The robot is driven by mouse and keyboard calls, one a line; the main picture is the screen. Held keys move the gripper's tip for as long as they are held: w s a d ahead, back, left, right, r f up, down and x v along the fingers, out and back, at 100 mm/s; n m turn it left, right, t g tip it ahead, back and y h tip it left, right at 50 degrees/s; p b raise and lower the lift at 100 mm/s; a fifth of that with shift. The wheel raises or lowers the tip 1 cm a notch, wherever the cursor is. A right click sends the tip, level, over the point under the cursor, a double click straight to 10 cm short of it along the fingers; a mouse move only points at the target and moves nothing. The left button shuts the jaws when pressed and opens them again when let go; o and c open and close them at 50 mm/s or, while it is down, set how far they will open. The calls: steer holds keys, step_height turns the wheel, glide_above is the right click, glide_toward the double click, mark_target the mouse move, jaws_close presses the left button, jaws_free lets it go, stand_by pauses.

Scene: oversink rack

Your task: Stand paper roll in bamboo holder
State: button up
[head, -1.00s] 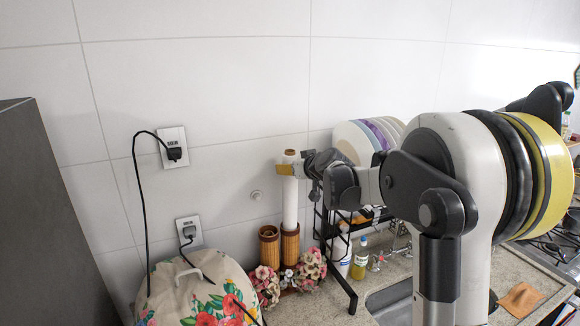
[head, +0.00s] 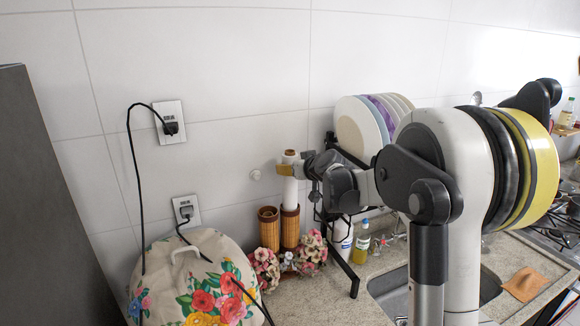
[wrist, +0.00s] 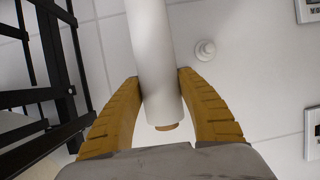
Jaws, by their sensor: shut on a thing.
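The white paper roll (head: 290,190) is upright in the head view, with its brown core showing at the top. My gripper (head: 286,169) is shut on it near its upper end. In the wrist view the yellow fingers (wrist: 160,85) lie on both sides of the roll (wrist: 152,50). The bamboo holder has two slatted tubes. The roll's lower end goes out of sight at the mouth of the right tube (head: 290,230) and appears to be inside it. The left tube (head: 268,228) stands beside it and holds no roll that I can see.
Pink flowers (head: 264,268) flank the holder. A floral cover (head: 195,280) stands at front left. The black rack (head: 340,262) with plates (head: 357,125) is close on the right, with bottles (head: 361,245) below. The tiled wall is behind.

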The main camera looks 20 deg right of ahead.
mark_target(290, 177)
steer(key=shift+f+b, duration=1.2)
steer(key=shift+f, duration=0.6)
steer(key=o, duration=1.4)
steer(key=shift+o, duration=0.2)
